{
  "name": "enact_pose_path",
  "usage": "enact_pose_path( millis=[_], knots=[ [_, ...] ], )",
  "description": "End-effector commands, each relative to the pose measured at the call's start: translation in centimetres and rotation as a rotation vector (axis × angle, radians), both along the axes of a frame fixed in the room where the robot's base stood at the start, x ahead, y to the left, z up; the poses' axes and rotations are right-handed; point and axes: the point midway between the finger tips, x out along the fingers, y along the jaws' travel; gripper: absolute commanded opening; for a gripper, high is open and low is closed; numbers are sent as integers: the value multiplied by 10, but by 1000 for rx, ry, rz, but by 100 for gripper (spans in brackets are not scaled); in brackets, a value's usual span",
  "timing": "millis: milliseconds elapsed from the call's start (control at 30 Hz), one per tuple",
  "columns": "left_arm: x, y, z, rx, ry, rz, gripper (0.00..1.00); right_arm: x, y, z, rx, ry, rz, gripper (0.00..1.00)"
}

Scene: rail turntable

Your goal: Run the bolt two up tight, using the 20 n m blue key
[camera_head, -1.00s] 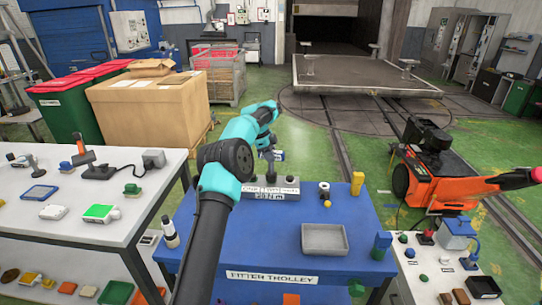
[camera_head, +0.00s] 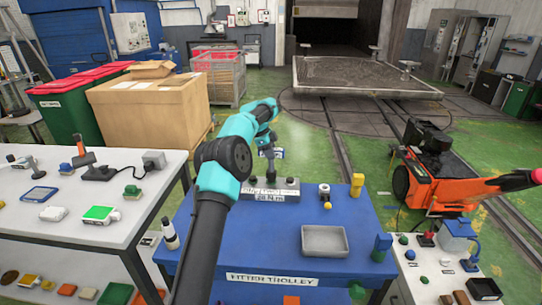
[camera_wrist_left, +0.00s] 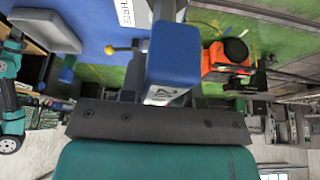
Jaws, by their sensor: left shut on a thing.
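My left gripper (camera_head: 267,148) is shut on a blue key (camera_head: 279,153) above the back of the blue trolley. The key's blue body also fills the middle of the left wrist view (camera_wrist_left: 174,58). Its dark lower part reaches down to a grey block (camera_head: 290,188) with number-word labels and a torque label on its front. Part of the label reading THREE (camera_wrist_left: 126,12) shows in the left wrist view. Bolt two is hidden or too small to make out, so I cannot tell how the key sits on it. My right gripper is not in view.
A white bench (camera_head: 95,238) lies left, an orange machine (camera_head: 440,185) right. The trolley top before the block is mostly clear.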

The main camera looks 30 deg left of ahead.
Motion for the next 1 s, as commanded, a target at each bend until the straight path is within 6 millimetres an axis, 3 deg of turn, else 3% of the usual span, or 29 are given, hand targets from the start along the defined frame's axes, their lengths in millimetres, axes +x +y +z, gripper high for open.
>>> enact_pose_path(
  millis=[700,1000],
  knots=[
    [0,0,29,1,-2,1,0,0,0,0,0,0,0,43],
    [0,0,32,0,-1,0,0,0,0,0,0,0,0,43]
  ],
)
